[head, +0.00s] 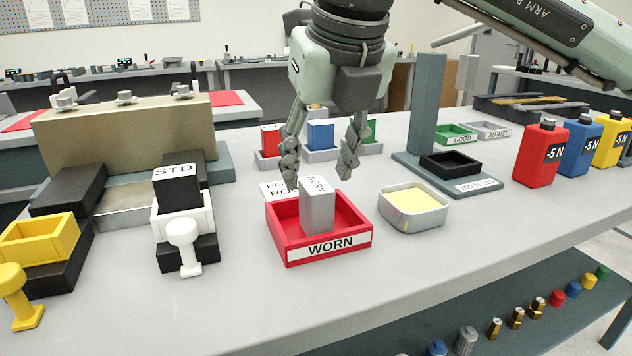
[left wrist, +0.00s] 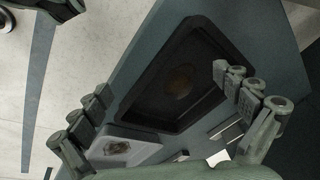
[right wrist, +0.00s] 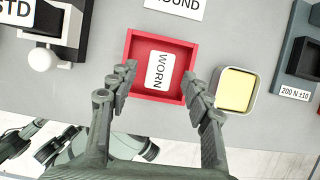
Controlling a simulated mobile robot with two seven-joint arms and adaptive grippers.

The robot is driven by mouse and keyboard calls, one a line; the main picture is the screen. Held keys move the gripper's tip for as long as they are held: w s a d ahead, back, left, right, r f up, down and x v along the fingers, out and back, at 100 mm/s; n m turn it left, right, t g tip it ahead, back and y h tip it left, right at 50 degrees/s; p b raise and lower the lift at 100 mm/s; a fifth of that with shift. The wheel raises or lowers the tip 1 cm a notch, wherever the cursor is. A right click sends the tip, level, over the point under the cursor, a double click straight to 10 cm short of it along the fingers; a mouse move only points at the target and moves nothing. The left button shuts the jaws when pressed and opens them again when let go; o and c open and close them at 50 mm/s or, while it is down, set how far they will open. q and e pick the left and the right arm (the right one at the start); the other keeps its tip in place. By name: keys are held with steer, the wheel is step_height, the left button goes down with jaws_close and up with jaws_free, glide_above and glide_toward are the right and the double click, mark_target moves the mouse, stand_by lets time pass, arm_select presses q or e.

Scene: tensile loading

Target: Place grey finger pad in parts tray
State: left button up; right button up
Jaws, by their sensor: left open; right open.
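A grey block (head: 318,207) with a white top marked WORN stands upright in a red tray (head: 283,247), whose front label also reads WORN. In the right wrist view its labelled top (right wrist: 158,70) faces the camera. My right gripper (head: 318,175) is open, its fingers apart above the block and on either side of it, with nothing held. My left gripper (left wrist: 165,110) shows only in the left wrist view, open and empty, over a dark tray (left wrist: 135,108) with a brownish round spot. I cannot tell which container is the parts tray.
A tin with a yellow pad (head: 415,208) stands right of the red tray. A black block marked STD (head: 178,185) sits in a white holder to the left. A grey post (head: 427,100) and several coloured weights (head: 538,155) stand on the right.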

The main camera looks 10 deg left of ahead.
arm_select(q)
steer(key=shift+w+d+r, duration=0.1)
steer(key=shift+w+r, duration=0.3)
steer(key=shift+r, duration=0.4)
steer(key=shift+s, duration=0.1)
arm_select(e)
steer(key=v, duration=0.8)
